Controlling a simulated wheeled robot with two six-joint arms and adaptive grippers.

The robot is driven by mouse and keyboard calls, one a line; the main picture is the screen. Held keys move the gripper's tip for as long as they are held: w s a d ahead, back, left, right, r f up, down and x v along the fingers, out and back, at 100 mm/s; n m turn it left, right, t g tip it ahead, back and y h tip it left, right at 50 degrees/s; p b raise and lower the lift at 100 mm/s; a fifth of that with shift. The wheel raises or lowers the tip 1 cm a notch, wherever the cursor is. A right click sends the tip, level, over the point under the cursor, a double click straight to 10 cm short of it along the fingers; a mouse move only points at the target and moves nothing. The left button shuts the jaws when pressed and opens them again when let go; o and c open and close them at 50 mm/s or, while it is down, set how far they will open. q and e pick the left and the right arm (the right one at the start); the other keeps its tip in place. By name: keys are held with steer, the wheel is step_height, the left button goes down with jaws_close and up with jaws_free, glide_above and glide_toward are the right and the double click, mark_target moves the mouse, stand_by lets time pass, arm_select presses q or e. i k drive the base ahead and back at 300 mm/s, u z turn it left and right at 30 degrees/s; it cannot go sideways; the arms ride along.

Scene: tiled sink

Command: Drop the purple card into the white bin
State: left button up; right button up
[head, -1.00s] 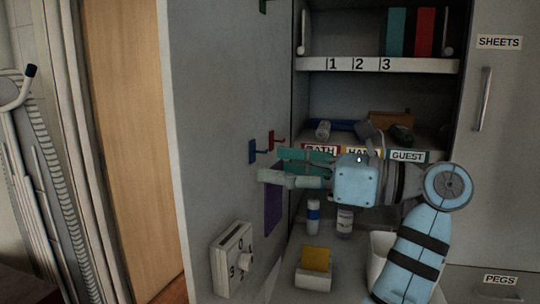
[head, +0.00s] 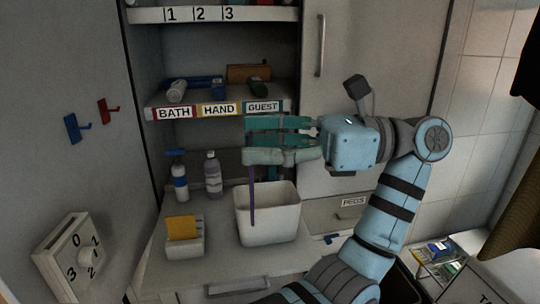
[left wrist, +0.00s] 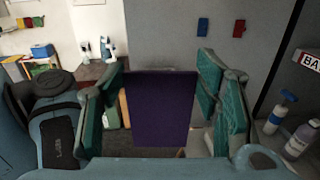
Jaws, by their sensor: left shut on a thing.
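The purple card (head: 252,203) hangs down, seen nearly edge-on, from my left gripper (head: 256,140). The gripper's green fingers are shut on its upper part. In the left wrist view the card (left wrist: 160,110) shows broad and flat between the fingers. The white bin (head: 268,226) stands on the counter below the gripper. The card's lower end overlaps the bin's left part in the head view. I cannot tell whether it is inside the rim or in front of it. My right gripper is not in view.
A white holder (head: 184,246) with a yellow card (head: 181,228) stands left of the bin. Two bottles (head: 213,174) stand behind it. A labelled shelf (head: 218,108) is above. A dial box (head: 72,255) and hooks (head: 108,110) are on the left panel.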

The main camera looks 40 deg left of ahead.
mark_target(279, 237)
steer(key=u, duration=0.95)
steer(key=k, duration=0.95)
steer(key=u, duration=0.3)
